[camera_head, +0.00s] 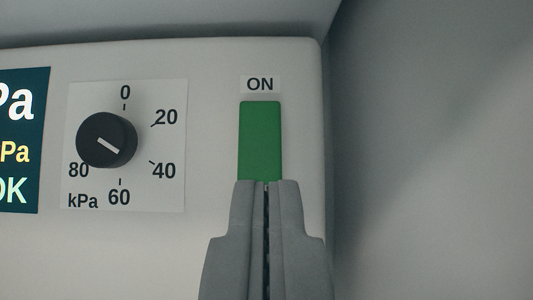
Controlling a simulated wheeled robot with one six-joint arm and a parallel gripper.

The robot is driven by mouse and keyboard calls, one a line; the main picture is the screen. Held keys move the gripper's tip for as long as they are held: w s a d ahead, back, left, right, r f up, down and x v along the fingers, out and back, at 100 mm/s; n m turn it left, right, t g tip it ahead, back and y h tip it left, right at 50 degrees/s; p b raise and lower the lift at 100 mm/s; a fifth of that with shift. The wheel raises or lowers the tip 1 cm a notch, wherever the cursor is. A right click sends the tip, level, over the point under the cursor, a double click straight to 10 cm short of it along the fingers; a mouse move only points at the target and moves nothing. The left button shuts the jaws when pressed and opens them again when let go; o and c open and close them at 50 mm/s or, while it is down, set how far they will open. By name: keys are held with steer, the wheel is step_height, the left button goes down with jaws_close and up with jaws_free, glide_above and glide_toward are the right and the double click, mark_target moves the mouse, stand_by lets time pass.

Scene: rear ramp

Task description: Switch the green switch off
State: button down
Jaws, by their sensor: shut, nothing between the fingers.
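The green switch (260,140) is an upright rectangle on the right part of a pale panel. A label reading "ON" (260,84) sits just above it. My gripper (267,184) is shut and empty, with its fingertips in front of the switch's lower end. The fingers hide the bottom of the switch and whatever is below it. I cannot tell whether the fingertips touch the switch.
Left of the switch is a black knob (107,140) on a white kPa dial plate (170,195). A dark teal display (22,140) is at the far left. The panel (212,130) ends just right of the switch, beside a plain grey wall (440,150).

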mark_target(266, 167)
steer(key=shift+w+r, duration=0.2)
steer(key=shift+w, duration=2.55)
steer(key=shift+w+f, duration=0.35)
steer(key=shift+w, duration=0.4)
